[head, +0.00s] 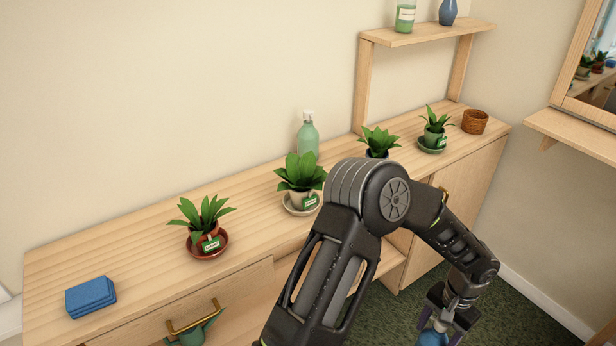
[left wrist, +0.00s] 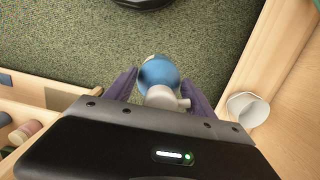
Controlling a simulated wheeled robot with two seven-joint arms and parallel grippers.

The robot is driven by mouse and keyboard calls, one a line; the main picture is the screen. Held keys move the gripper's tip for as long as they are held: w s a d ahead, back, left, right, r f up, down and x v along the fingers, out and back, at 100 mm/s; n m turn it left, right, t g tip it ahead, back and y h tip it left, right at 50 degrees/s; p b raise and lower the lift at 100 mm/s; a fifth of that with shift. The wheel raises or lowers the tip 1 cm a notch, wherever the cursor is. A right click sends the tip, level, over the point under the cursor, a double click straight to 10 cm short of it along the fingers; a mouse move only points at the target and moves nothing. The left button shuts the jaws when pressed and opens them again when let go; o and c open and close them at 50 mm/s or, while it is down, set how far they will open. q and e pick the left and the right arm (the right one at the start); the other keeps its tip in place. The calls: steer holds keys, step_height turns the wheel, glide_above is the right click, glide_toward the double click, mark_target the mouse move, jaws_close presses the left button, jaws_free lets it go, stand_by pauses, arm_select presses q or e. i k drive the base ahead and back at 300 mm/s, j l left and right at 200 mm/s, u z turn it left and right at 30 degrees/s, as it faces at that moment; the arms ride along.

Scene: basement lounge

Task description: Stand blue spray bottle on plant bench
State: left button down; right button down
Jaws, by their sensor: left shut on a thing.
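The blue spray bottle (left wrist: 158,76), with a pale nozzle top, sits between the two purple fingers of my left gripper (left wrist: 160,88), which is shut on it. In the head view my left gripper (head: 440,318) hangs at the lower right with the blue bottle (head: 432,338) in it, over the green carpet and in front of the bench. The frame's bottom edge cuts the bottle off. The plant bench (head: 140,250) is a long wooden unit along the wall, bearing several potted plants. My right gripper is not in view.
A blue folded cloth (head: 91,297) lies at the bench's left end. A green bottle (head: 308,138) stands at the back behind a potted plant (head: 302,180). A brown pot (head: 475,121) stands at the right end. A raised shelf (head: 425,33) holds bottles. Bare wood lies between the plants.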

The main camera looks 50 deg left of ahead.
mark_target(141, 232)
steer(key=u, duration=1.7)
